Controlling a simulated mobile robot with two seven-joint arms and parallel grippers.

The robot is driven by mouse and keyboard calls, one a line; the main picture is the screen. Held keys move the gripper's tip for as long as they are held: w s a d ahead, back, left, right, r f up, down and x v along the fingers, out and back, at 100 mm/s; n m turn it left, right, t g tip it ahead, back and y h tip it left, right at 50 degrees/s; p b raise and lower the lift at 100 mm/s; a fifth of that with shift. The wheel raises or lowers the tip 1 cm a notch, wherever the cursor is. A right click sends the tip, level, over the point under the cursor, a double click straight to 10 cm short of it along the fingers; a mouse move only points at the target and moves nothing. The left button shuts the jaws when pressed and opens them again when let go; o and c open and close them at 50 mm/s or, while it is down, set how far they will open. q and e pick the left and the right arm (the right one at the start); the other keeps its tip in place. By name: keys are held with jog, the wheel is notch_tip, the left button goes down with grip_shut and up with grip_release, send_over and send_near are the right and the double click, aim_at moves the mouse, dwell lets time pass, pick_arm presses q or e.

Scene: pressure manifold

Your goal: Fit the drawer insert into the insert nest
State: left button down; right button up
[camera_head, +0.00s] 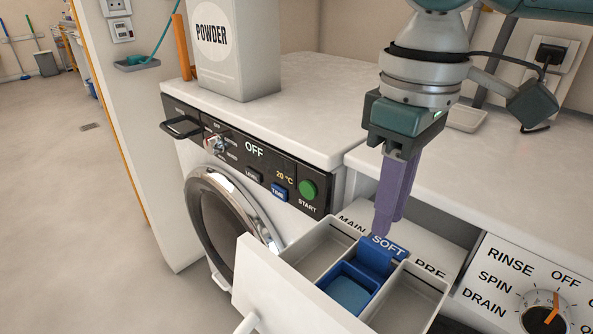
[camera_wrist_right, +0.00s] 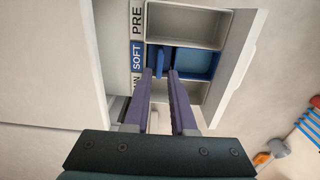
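The blue drawer insert (camera_head: 350,286) sits in the middle compartment, marked SOFT, of the pulled-out drawer; I cannot tell how fully it is seated. Its raised blue tab (camera_head: 373,258) stands at the compartment's label end. The insert also shows in the right wrist view (camera_wrist_right: 197,62). My right gripper (camera_head: 382,232) points down at the tab with its purple fingers. In the wrist view its fingertips (camera_wrist_right: 163,74) are apart, with the tab in line between them; no firm contact shows. The nest is hidden under the insert. My left gripper is out of view.
The white drawer front (camera_head: 285,292) stands out from the washer (camera_head: 254,180). The MAIN (camera_head: 319,250) and PRE (camera_head: 408,300) compartments flank the insert and are empty. A powder box (camera_head: 235,60) stands on the washer top. A dial panel (camera_head: 525,285) lies to the right.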

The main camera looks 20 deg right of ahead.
aim_at(380, 248)
notch_tip(380, 248, up, 5)
jog(key=shift+f+p, duration=0.1)
jog(key=shift+p, duration=0.35)
